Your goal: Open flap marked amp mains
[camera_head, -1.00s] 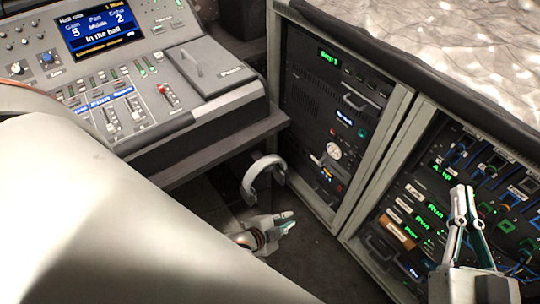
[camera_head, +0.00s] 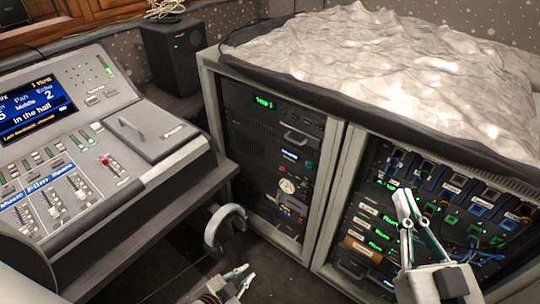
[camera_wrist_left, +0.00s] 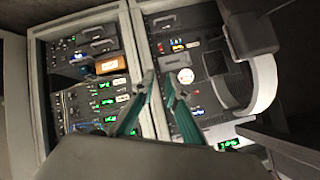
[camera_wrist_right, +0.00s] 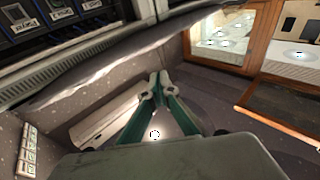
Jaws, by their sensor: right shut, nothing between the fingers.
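I cannot read an "amp mains" label in any view, so I cannot tell which part is that flap. The left rack bay (camera_head: 262,150) has a green display, a handle, a round white dial (camera_head: 286,186) and small switches. The dial also shows in the left wrist view (camera_wrist_left: 186,76). My left gripper (camera_head: 244,273) is low in front of this bay, with its fingertips apart and nothing between them. My right gripper (camera_head: 403,196) is shut and empty, pointing up in front of the right rack bay (camera_head: 365,215). In the right wrist view its fingertips (camera_wrist_right: 159,78) meet.
A black speaker (camera_head: 173,52) stands behind.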

